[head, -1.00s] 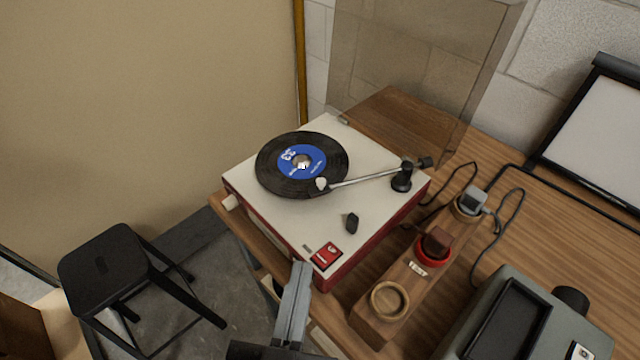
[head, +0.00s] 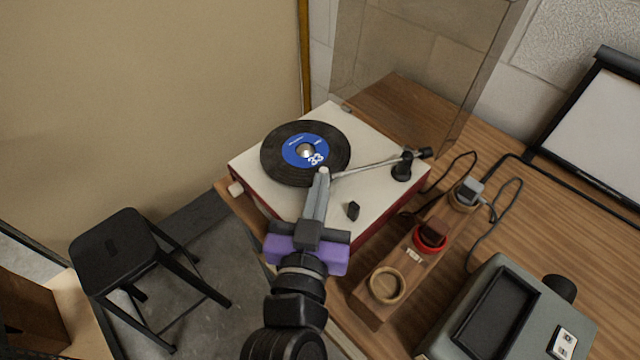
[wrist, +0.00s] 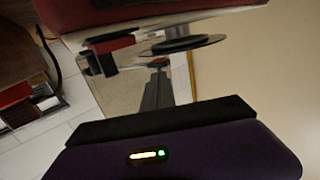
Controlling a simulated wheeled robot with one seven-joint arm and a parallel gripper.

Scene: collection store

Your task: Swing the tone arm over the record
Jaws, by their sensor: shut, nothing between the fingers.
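The record (head: 282,150), black with a blue label, lies on the white-topped record player (head: 262,193). The silver tone arm (head: 365,167) reaches left from its black pivot (head: 402,170) to the record's front right edge. My gripper (head: 322,175) is shut and empty, with its fingertips at the tone arm's head end. They hide most of the head, and I cannot tell whether they touch it. In the wrist view, the fingers (wrist: 157,75) point toward the record (wrist: 185,43), which appears edge-on.
A black knob (head: 353,211) stands on the deck right of my fingers. The clear lid (head: 420,60) is raised behind. A wooden holder (head: 366,303), cables and a grey device (head: 455,325) occupy the right. A black stool (head: 112,245) stands left.

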